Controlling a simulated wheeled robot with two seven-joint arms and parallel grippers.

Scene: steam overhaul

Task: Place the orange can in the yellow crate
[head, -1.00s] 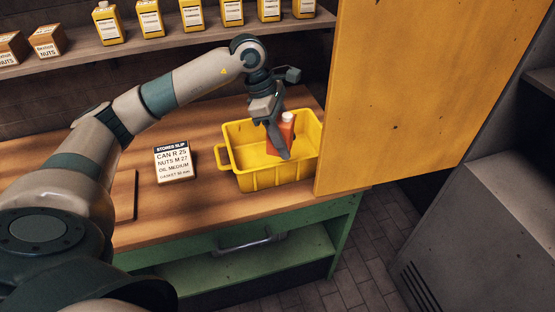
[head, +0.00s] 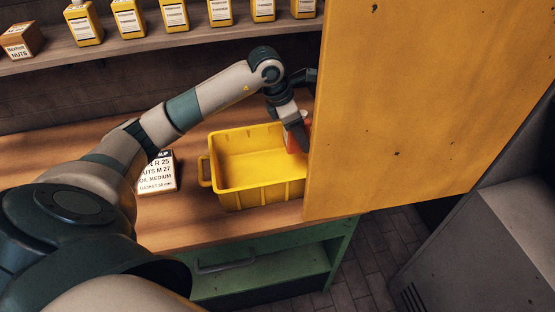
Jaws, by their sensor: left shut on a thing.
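The yellow crate (head: 262,190) stands on the wooden bench, and the part of its inside that I see is empty. My left gripper (head: 300,138) is at the crate's right back corner, shut on the orange can (head: 292,145). The can shows only in part, behind the gripper finger and the edge of the yellow panel. I cannot tell whether it is over the crate's rim or just past it. My right gripper is not in view.
A large yellow panel (head: 420,110) stands close at the right of the crate and gripper. A stores slip (head: 160,178) lies on the bench (head: 190,232) to the left, partly behind my arm. Several yellow cans (head: 174,15) line the shelf (head: 110,48) at the back.

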